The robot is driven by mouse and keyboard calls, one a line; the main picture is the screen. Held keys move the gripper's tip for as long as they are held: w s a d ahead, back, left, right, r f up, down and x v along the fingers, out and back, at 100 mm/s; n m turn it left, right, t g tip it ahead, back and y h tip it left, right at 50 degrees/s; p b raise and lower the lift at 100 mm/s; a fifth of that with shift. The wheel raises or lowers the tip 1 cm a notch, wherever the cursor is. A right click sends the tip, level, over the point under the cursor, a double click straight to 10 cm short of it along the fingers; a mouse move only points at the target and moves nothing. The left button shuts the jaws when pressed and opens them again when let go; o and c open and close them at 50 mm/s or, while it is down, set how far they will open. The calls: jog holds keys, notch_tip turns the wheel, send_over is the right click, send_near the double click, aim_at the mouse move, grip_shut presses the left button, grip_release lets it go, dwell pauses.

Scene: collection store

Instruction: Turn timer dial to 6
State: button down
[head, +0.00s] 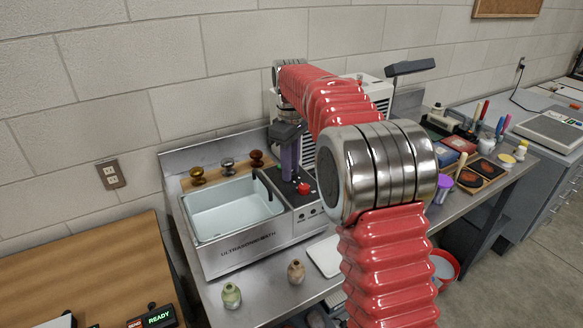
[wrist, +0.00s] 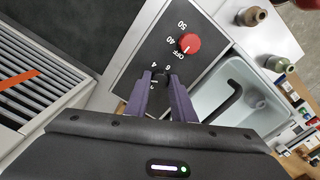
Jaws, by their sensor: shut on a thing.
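The dark timer dial (wrist: 161,75) sits on the black control panel of the ultrasonic bath in the wrist view. Printed numbers 2, 4 and 6 show around it. My gripper (wrist: 161,82) is shut on the dial, with one purple finger on each side. The fingers cover part of the scale, and I cannot tell where the dial points. In the head view my gripper (head: 289,174) reaches down to the back of the panel (head: 310,212), and the dial is hidden there.
A red knob (wrist: 188,43) marked OFF, 40 and 50 is close to the dial. The bath basin (head: 234,226) holds pale liquid beside the panel, with a black bent pipe (wrist: 221,102) over it. A vented unit (wrist: 35,95) is close behind.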

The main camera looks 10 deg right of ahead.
jog(key=m, duration=0.7)
jog(key=shift+w+a+r, duration=0.1)
jog(key=shift+w+r, duration=0.05)
jog(key=m, duration=0.6)
jog(key=shift+m, duration=0.3)
jog(key=m, duration=0.4)
jog(key=shift+m, duration=0.3)
jog(key=m, duration=0.4)
jog(key=shift+m, duration=0.3)
jog(key=c, duration=1.5)
grip_release()
